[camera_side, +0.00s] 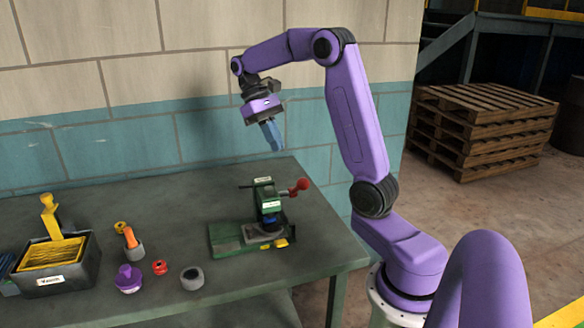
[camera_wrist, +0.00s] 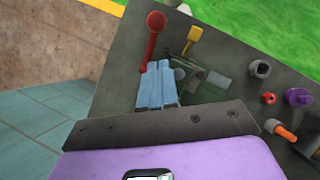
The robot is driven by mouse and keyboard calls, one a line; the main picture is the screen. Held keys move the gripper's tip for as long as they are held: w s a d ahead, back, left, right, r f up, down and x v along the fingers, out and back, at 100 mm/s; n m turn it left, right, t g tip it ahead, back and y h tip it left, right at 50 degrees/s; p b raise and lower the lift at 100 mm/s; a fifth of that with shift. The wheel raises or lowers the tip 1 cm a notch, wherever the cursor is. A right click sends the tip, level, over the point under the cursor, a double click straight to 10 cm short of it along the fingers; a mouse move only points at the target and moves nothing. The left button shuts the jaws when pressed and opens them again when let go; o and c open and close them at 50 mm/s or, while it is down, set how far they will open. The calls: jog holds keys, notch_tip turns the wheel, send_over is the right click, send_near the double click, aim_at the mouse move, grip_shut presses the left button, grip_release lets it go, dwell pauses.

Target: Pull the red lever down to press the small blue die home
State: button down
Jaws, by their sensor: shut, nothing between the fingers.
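The red lever (camera_side: 299,186) sticks out to the right of a small green press (camera_side: 266,205) on the table; its ball end is raised. In the wrist view the red lever (camera_wrist: 154,36) shows just beyond my fingertips. A small blue piece (camera_side: 269,220), seemingly the die, sits under the press head; the head and base partly hide it. My gripper (camera_side: 277,149) has blue fingers, is shut and empty, and hangs above the press, apart from the lever. Its fingers (camera_wrist: 157,68) cover part of the press in the wrist view.
On the table (camera_side: 180,220) left of the press stand a grey round piece (camera_side: 192,279), a red ring (camera_side: 160,268), a purple piece (camera_side: 128,279) and an orange-handled tool (camera_side: 131,240). A dark bin (camera_side: 56,279) is at far left. The wall is behind.

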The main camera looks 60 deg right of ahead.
aim_at(298, 181)
jog(key=shift+s+r+x, duration=0.15)
jog(key=shift+s+x, duration=0.1)
jog(key=shift+x, duration=1.05)
jog(key=shift+s+r+x, duration=0.15)
jog(key=shift+s+x, duration=0.1)
jog(key=shift+x, duration=1.05)
jog(key=shift+s+r+x, duration=0.15)
jog(key=shift+s+x, duration=0.1)
jog(key=shift+x, duration=1.05)
jog(key=shift+a, duration=0.2)
jog(key=s+a+f+t+h, duration=0.2)
jog(key=s+a+f, duration=0.2)
jog(key=f, duration=0.5)
jog(key=shift+s+a+f+m, duration=0.3)
jog(key=shift+s+a, duration=0.1)
jog(key=shift+s, duration=0.15)
